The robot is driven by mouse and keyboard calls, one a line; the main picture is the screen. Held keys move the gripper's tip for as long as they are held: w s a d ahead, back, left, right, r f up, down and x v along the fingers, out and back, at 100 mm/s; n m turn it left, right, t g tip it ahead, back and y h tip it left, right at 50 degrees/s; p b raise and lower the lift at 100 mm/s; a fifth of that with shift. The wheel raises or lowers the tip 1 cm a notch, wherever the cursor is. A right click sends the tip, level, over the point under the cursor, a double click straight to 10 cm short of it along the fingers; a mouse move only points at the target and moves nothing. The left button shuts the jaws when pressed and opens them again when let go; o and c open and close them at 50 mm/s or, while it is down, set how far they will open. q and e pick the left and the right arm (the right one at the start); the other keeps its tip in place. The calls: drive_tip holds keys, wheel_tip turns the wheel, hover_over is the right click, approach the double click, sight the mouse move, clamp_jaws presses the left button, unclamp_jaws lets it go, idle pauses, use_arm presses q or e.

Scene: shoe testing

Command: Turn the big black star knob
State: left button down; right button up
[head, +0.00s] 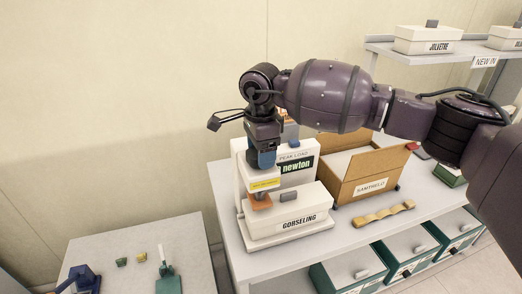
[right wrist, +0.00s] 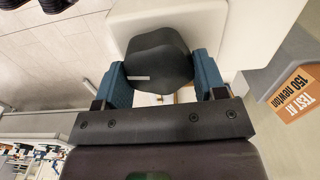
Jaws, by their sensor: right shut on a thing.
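The black star knob (right wrist: 158,55) shows in the right wrist view, with rounded lobes and a short white mark at its lower left. My right gripper (right wrist: 162,78) has its blue fingers on either side of the knob and is shut on it. In the head view my right gripper (head: 262,158) points down at the top of the white testing machine (head: 243,192), and it hides the knob there. The machine carries a "newton" display (head: 296,166) and a yellow label (head: 264,184). My left gripper is not in view.
A white "GORSELING" box (head: 290,222) stands at the machine's front. An open cardboard box (head: 368,188) and a wavy tan sole (head: 383,213) are to its right. A lower table (head: 140,240) at left holds small tools. An orange "150 newton" sign (right wrist: 296,90) is near the gripper.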

drive_tip(key=m, duration=0.5)
drive_tip(key=shift+s+r, duration=0.1)
drive_tip(key=shift+s, duration=0.05)
drive_tip(key=m+p, duration=0.1)
drive_tip(key=m, duration=0.3)
drive_tip(key=shift+m, duration=0.4)
drive_tip(key=m, duration=0.4)
drive_tip(key=shift+s+m, duration=0.1)
drive_tip(key=shift+m, duration=0.2)
drive_tip(key=m, duration=0.2)
drive_tip(key=shift+a+m+p, duration=0.1)
drive_tip(key=shift+m+p, duration=0.2)
drive_tip(key=shift+p, duration=0.1)
drive_tip(key=shift+m, duration=1.4)
drive_tip(key=o, duration=0.9)
